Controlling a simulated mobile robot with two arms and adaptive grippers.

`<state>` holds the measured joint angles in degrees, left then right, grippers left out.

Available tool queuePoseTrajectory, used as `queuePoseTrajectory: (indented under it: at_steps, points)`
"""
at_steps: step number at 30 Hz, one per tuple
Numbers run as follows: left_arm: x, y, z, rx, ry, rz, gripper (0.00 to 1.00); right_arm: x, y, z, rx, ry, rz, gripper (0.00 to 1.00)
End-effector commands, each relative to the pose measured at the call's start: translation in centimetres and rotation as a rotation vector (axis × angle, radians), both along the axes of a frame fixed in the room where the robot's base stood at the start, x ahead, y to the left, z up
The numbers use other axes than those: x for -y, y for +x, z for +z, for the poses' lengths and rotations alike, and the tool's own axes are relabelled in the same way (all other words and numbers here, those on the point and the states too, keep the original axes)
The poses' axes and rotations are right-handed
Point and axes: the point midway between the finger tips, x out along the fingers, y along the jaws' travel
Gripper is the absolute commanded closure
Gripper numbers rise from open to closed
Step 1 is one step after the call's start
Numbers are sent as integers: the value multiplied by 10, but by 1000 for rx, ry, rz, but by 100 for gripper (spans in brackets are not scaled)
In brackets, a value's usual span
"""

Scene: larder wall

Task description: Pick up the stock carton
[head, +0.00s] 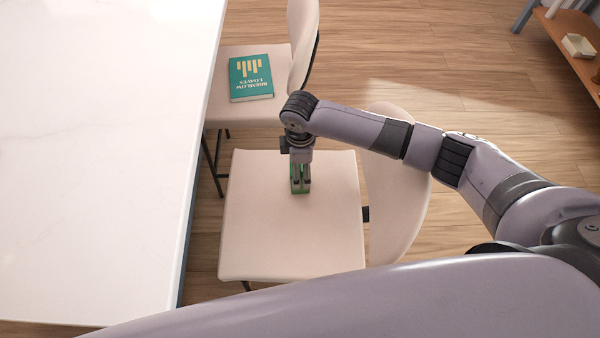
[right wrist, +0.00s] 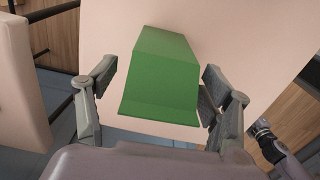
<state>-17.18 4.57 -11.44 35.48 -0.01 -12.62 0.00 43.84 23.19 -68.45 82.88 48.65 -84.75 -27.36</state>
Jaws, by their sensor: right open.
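The stock carton, a small green box (head: 300,186), stands on the seat of the near beige chair (head: 290,235). My right gripper (head: 301,180) points down at it from above and partly hides it in the head view. In the right wrist view the green carton (right wrist: 162,75) lies between the two open fingers of the gripper (right wrist: 155,90). A gap shows on the left side; the right finger is close to the carton, and I cannot tell whether it touches. My left gripper is not in view.
A white table (head: 100,130) fills the left side, its edge close to the chair. A second chair behind holds a teal book (head: 250,78). The near chair's backrest (head: 398,190) rises on the right. A wooden shelf (head: 575,45) stands at the far right.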

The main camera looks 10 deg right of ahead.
Motion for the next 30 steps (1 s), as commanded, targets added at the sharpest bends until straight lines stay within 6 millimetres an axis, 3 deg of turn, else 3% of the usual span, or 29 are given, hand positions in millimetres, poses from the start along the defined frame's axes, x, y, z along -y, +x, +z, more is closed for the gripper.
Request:
queuePoseTrajectory:
  at_steps: [4,30]
  points:
    - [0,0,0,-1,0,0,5,0,0,0,0,0,0,28]
    - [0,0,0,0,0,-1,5,0,0,1,-1,1,0,86]
